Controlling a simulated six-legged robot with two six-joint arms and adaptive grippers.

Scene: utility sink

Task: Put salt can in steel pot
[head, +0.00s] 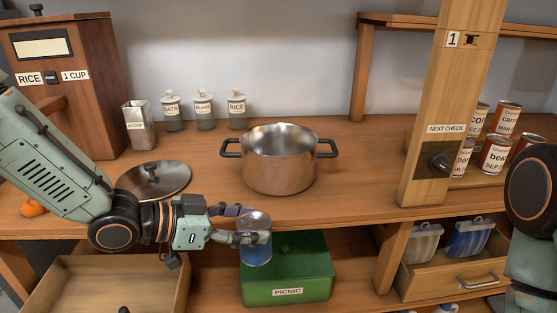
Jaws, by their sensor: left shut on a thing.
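The steel pot (279,165) stands uncovered on the wooden counter, with a black handle on each side. My left gripper (248,228) is shut on a blue can with a silvery top (257,252), which I take as the salt can; its label cannot be read. The can is roughly upright, at the counter's front edge, in front of and below the pot. The fingers hide part of its upper side. My right arm shows at the right edge, but its gripper is out of view.
A pot lid (153,180) lies left of the pot. A metal canister (139,126) and labelled jars (204,111) stand behind. A green PICNIC box (298,270) sits below the counter. A wooden post (450,110) and several cans (494,154) are at right.

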